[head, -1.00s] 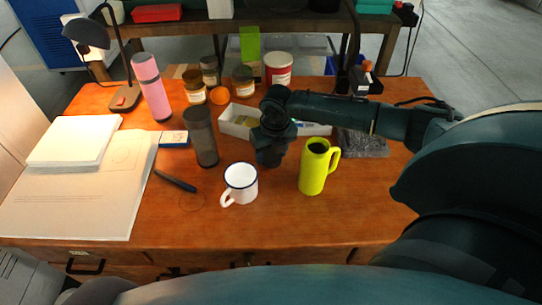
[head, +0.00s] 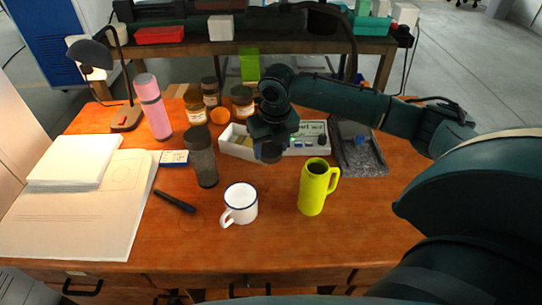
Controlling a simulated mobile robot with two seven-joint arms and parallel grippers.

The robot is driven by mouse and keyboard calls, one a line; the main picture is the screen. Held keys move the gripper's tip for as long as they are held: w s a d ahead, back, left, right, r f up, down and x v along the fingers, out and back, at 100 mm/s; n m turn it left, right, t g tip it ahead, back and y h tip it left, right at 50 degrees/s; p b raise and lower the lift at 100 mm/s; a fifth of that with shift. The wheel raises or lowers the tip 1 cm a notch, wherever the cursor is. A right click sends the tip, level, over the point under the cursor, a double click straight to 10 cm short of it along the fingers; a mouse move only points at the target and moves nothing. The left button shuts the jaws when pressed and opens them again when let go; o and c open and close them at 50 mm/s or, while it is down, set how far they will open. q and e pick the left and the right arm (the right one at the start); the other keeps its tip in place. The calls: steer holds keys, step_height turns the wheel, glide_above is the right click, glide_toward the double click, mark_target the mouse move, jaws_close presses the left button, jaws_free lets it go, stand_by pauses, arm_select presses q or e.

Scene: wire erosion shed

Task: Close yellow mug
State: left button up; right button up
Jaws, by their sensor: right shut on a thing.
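The yellow mug (head: 312,195) stands upright on the table right of centre, its handle to the right. Its top is open and dark inside. My right gripper (head: 268,152) is above the table, up and to the left of the mug's rim and apart from it, in front of the white tray. It is shut on a small dark thing, mostly hidden by the gripper; I cannot tell clearly what it is. My left gripper is out of view.
A white enamel mug (head: 240,204) stands left of the yellow mug. A grey tumbler (head: 202,165), a pink bottle (head: 153,105) and several jars stand behind. A white tray (head: 238,148) and a dark mat (head: 362,155) lie behind the yellow mug. The front right table is clear.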

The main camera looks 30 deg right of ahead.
steer(key=shift+r, duration=0.1)
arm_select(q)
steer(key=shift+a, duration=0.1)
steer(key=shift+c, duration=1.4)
arm_select(e)
steer(key=shift+a, duration=0.15)
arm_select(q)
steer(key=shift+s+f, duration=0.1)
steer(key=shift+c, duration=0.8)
arm_select(e)
steer(key=m, duration=0.1)
steer(key=a+m, duration=0.1)
steer(key=shift+s+r+m, duration=0.25)
steer(key=shift+s+m, duration=0.05)
steer(key=s+a+r+m+g, duration=0.1)
steer(key=s+a+m, duration=0.3)
steer(key=m, duration=1.1)
steer(key=s+a+r+m+g, duration=0.2)
steer(key=s+a+r+m, duration=0.2)
steer(key=m, duration=1.2)
steer(key=shift+s+a+m+g, duration=0.3)
steer(key=shift+s+a, duration=0.45)
steer(key=shift+a, duration=0.1)
